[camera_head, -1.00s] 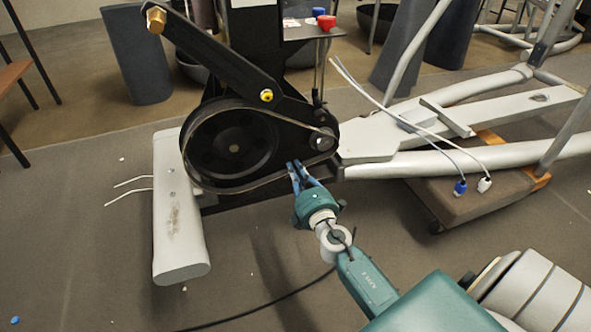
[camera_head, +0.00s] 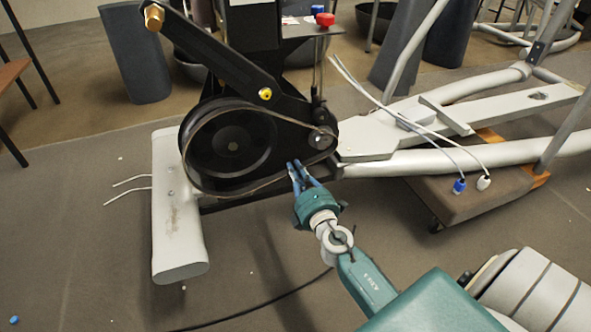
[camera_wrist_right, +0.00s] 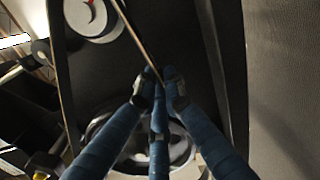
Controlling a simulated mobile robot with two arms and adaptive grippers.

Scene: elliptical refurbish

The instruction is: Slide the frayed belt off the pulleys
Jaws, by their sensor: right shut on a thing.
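The belt (camera_head: 265,185) is a thin dark band looping around the large black pulley (camera_head: 232,146) on the left and the small pulley (camera_head: 320,138) on the right. My right gripper (camera_head: 297,166) is at the lower run of the belt, just below and left of the small pulley. In the right wrist view, its blue fingers (camera_wrist_right: 160,84) close on the belt (camera_wrist_right: 139,46), which runs up from the fingertips past the pale small pulley (camera_wrist_right: 94,17). The large pulley shows partly behind the fingers. Fraying is too small to make out. My left gripper is not in view.
A black crank arm (camera_head: 208,50) crosses above the pulleys. A pale foot bar (camera_head: 178,225) stands on the left. Cables with blue and white connectors (camera_head: 459,186) hang over a low dolly (camera_head: 480,205) on the right. The floor in front is mostly clear, with a black cable.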

